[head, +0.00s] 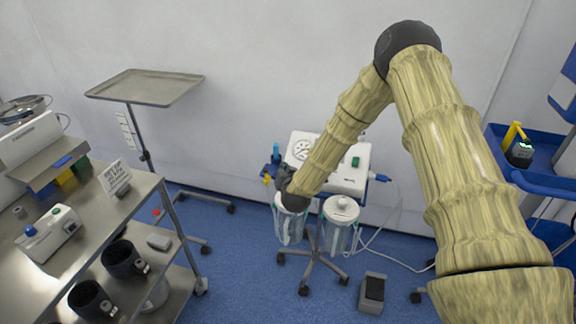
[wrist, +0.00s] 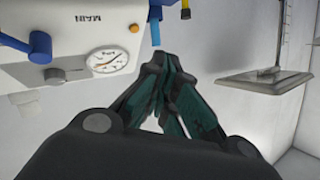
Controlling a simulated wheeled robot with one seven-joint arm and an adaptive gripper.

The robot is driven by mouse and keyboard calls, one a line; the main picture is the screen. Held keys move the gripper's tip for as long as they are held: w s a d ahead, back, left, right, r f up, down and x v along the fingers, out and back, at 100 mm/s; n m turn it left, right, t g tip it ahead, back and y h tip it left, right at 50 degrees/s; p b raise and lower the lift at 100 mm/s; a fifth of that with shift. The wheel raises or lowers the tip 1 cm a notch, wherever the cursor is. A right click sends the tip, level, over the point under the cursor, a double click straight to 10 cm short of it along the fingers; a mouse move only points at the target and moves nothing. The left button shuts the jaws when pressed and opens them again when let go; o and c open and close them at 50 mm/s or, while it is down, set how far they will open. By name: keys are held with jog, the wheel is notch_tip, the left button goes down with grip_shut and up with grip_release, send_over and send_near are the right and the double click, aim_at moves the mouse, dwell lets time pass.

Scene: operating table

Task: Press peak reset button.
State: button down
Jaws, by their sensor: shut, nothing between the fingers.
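A white suction unit (head: 350,178) stands on a wheeled stand by the wall. Its round gauge (head: 302,148) and a green switch (head: 355,162) show in the head view. In the wrist view the unit's face (wrist: 70,30) appears inverted, with the gauge (wrist: 108,62), a small orange button (wrist: 134,28) and a blue knob (wrist: 40,46). I cannot read a peak reset label on any of them. My gripper (wrist: 158,62) is shut and empty, beside the gauge and apart from the orange button in the picture. In the head view my gripper (head: 284,178) is partly hidden by my arm.
Two clear canisters (head: 335,232) hang below the unit. A foot pedal (head: 372,292) and loose tubing lie on the blue floor. A steel instrument cart (head: 150,190) stands left, a tray stand (head: 145,88) behind it, and a blue cart (head: 530,180) at right.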

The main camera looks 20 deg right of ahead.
jog(key=shift+m+t+h, duration=0.4)
jog(key=w+r, duration=0.1)
jog(key=w+d+r, duration=0.1)
jog(key=w+r, duration=0.1)
jog(key=r, duration=0.1)
jog(key=shift+w+d, duration=0.1)
jog(key=shift+d, duration=0.15)
jog(key=shift+f, duration=0.1)
jog(key=shift+w+d+f+b, duration=0.5)
jog(key=shift+w+f+b, duration=0.3)
jog(key=shift+f, duration=0.4)
jog(key=shift+w+d+f+b, duration=0.45)
jog(key=shift+w+f+b, duration=0.2)
jog(key=shift+f+b, duration=0.4)
jog(key=shift+w+d+f+b, duration=0.5)
jog(key=shift+w+f+b, duration=0.2)
jog(key=shift+f, duration=0.6)
jog(key=shift+w+d+f+b, duration=0.15)
jog(key=shift+w+f+b, duration=0.05)
jog(key=shift+f+b, duration=0.15)
jog(key=shift+s+d+f+b, duration=0.1)
jog(key=shift+d+f+b, duration=0.15)
jog(key=shift+f+b, duration=0.3)
jog(key=shift+s+a+r+p, duration=0.1)
jog(key=shift+s+r+p, duration=0.05)
jog(key=shift+s+p, duration=0.15)
